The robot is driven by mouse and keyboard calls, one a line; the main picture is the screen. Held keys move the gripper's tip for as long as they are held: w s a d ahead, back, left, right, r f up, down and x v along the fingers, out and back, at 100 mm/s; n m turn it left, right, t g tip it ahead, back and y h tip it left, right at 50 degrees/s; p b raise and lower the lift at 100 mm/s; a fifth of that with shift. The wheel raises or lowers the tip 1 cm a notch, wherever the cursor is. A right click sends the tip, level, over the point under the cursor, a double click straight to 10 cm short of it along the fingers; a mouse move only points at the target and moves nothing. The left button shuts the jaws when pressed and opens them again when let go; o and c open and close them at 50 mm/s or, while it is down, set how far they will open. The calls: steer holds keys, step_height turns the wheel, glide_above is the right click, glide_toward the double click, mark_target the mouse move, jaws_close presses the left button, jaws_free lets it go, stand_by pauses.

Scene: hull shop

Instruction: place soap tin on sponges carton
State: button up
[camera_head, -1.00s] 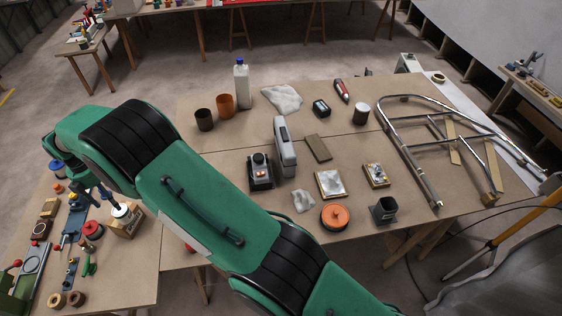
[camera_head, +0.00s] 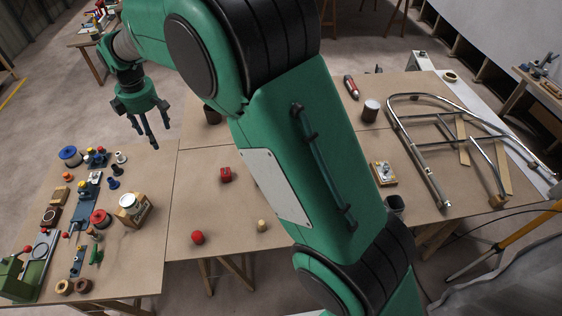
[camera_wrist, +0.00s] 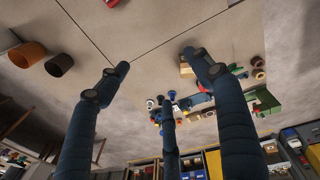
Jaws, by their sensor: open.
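The sponges carton (camera_head: 138,220) is a small tan box near the right edge of the left bench. A small round tin with a pale top, which looks like the soap tin (camera_head: 127,201), rests on top of it, towards the left side. My gripper (camera_head: 152,138) hangs above and beyond them, fingers pointing down, clear of both. Its three dark fingers are spread in the wrist view (camera_wrist: 160,75), with nothing between them.
Around the carton lie a red spool (camera_head: 100,219), a blue spool (camera_head: 70,155), a green vise (camera_head: 28,278) and several small tools. My arm hides much of that bench.

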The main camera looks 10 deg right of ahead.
steer(key=s+d+r+m+t, duration=0.1)
steer(key=s+d+r+m, duration=0.4)
steer(key=d, duration=0.6)
steer(key=s+d+r+m, duration=0.1)
steer(key=s+d+r, duration=0.2)
steer(key=d+r, duration=0.55)
steer(key=s+d+r+m+t, duration=0.1)
steer(key=s+d+r+m, duration=0.3)
steer(key=d, duration=0.8)
steer(key=s+d+f+m+t, duration=0.1)
steer(key=s+d+m, duration=0.4)
steer(key=s+d, duration=0.5)
steer(key=s+d+f+m+t, duration=0.1)
steer(key=s+d+m, duration=0.4)
steer(key=s+d, duration=0.4)
steer(key=s, duration=0.5)
steer(key=shift+s+d+f+h, duration=0.15)
steer(key=shift+s+d+h, duration=0.1)
steer(key=shift+d+h, duration=0.15)
steer(key=shift+f, duration=0.1)
step_height(320, 180, down, 8)
steer(key=b, duration=0.8)
